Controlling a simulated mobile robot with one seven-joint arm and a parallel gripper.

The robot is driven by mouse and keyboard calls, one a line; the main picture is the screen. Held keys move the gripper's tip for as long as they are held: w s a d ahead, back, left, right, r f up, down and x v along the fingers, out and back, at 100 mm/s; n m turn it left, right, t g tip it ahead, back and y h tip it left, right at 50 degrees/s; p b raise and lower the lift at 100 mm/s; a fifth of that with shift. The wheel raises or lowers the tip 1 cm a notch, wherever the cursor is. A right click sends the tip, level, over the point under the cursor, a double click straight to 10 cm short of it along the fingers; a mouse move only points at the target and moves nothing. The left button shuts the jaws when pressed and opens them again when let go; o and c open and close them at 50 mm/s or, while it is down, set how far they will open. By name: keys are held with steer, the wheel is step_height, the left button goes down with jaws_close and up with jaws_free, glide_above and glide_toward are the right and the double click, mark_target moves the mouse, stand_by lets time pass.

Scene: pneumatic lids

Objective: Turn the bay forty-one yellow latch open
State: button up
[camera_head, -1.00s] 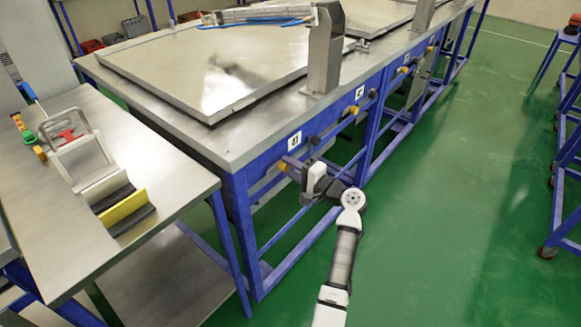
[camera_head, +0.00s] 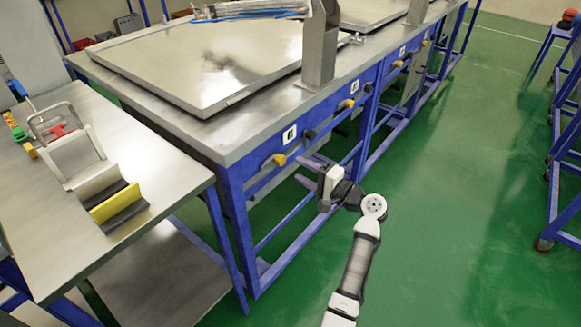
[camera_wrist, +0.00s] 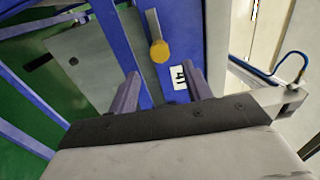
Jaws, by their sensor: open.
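The bay forty-one yellow latch (camera_head: 279,160) is on the blue front rail of the long bench, just below and left of the white 41 label (camera_head: 289,134). In the wrist view the latch (camera_wrist: 159,52) shows a rounded yellow end with a thin grey bar running up from it. My gripper (camera_head: 307,169) is open and empty, to the right of the latch and apart from it. In the wrist view my gripper (camera_wrist: 161,80) has its two fingers spread, with the 41 label (camera_wrist: 180,77) seen between them and the latch just beyond.
A black knob (camera_head: 310,134) sits right of the label. Further bays along the rail have similar yellow latches (camera_head: 349,103). A metal lid (camera_head: 205,65) lies on the bench. A side table (camera_head: 150,185) with a clamp-like fixture stands left. Green floor (camera_head: 450,200) is open at right.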

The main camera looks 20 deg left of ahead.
steer(key=b+v, duration=0.1)
steer(key=v, duration=0.6)
steer(key=shift+d, duration=0.2)
steer(key=shift+r, duration=0.1)
